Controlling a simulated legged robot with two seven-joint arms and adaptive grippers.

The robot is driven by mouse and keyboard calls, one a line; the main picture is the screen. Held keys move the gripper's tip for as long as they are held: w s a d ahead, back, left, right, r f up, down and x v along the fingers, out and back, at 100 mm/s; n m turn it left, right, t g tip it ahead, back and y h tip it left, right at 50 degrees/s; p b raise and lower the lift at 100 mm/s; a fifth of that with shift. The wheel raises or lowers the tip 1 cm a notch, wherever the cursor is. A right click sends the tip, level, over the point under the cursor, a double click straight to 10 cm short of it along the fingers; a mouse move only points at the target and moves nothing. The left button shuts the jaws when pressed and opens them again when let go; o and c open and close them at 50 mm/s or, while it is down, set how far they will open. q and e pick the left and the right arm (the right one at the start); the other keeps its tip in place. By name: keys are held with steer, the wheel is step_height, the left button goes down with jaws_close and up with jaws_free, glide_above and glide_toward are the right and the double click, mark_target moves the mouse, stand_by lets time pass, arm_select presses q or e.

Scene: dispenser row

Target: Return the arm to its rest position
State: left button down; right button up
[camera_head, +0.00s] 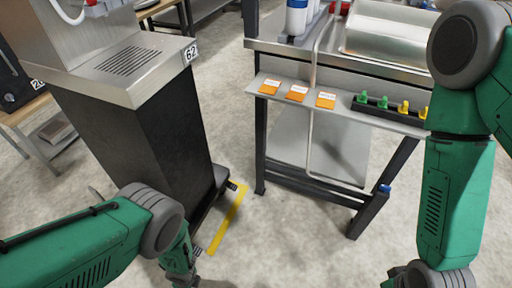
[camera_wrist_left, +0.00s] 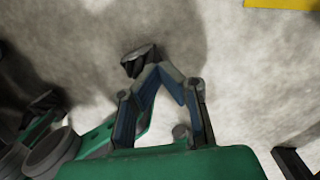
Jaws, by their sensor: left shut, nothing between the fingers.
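My left arm (camera_head: 90,240) comes in from the left in the head view and bends down at a grey joint, low beside the dark cabinet. In the left wrist view my left gripper (camera_wrist_left: 160,70) is shut, with its fingers drawn together and nothing held between them. Bare floor lies behind it. My right arm (camera_head: 435,200) hangs down along the right side of the head view, in front of the right end of the workbench. The fingers of my right gripper cannot be made out at the bottom edge.
A dark cabinet (camera_head: 145,125) with a steel drip top, labelled 62, stands at the left. A workbench shelf (camera_head: 345,107) holds orange cards (camera_head: 297,93) and a rack of green and yellow pieces (camera_head: 385,104). Yellow floor tape (camera_head: 228,220) runs by the cabinet. The middle floor is clear.

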arm_select(q)
steer(key=s+a+r+n, duration=0.1)
steer(key=s+r+n, duration=0.2)
steer(key=r+n, duration=0.3)
steer(key=s+a+r+n+h, duration=0.1)
steer(key=r+n, duration=0.6)
steer(key=r, duration=0.8)
steer(key=s+a+r+n+t, duration=0.1)
steer(key=s+a+r+n, duration=0.1)
steer(key=s+r+n, duration=0.4)
step_height(320, 180, up, 4)
steer(key=shift+a+r+n, duration=0.2)
steer(key=shift+a+n, duration=0.1)
steer(key=shift+n, duration=0.1)
